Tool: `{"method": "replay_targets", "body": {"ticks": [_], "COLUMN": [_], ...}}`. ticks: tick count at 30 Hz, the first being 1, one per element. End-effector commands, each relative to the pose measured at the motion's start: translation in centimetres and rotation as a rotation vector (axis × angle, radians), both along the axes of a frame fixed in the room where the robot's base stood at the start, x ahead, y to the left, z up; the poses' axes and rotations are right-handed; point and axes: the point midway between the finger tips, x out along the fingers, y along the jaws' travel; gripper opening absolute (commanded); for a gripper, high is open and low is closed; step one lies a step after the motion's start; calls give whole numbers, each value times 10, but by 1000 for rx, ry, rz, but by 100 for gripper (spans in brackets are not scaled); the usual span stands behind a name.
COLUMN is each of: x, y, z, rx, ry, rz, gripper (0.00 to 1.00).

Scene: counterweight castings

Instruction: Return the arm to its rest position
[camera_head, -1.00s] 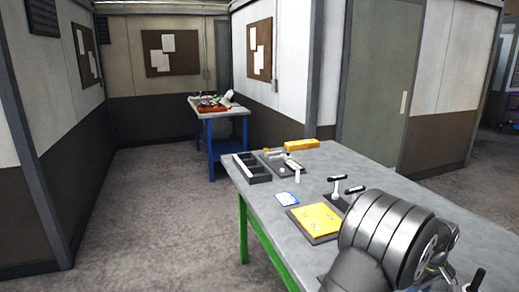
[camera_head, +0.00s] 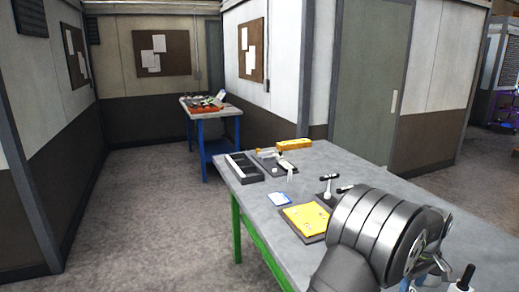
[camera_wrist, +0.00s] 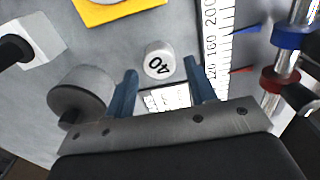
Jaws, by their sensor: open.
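My gripper (camera_wrist: 161,68) shows in the wrist view with its two blue fingers apart. A small whitish cylinder marked 40 (camera_wrist: 159,64) appears between the fingertips, with a gap on each side; I cannot tell how far below them it is. A white label (camera_wrist: 165,98) shows between the fingers, partly hidden by the gripper body. In the head view my grey arm fills the lower right, over the near part of the workbench (camera_head: 335,165). My gripper's fingers cannot be made out there.
The bench bears a yellow plate (camera_head: 306,219), a blue-white card (camera_head: 279,199), a dark divided tray (camera_head: 244,167) and a yellow block (camera_head: 294,144). The wrist view shows a grey cylinder (camera_wrist: 82,93), a scale (camera_wrist: 217,45) and a rod with a red collar (camera_wrist: 280,80). Another table (camera_head: 210,112) stands behind.

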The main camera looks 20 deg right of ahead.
Motion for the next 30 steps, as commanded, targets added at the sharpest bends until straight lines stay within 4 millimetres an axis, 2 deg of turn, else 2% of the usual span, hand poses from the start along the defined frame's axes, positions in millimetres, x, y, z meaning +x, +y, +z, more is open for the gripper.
{"method": "replay_targets", "body": {"ticks": [5, 6, 9, 15, 21, 30], "x": [0, 0, 0, 0, 0, 0], "y": [1, -1, -1, 0, 0, 0], "z": [-38, -21, -2, 26, 37, 39], "rx": [3, -6, -4, -3, -1, 0], "ry": [1, -2, -1, -1, 0, 0], "rz": [0, 0, 0, 0, 0, 0], "gripper": [51, 51, 51, 51, 51, 51]}}
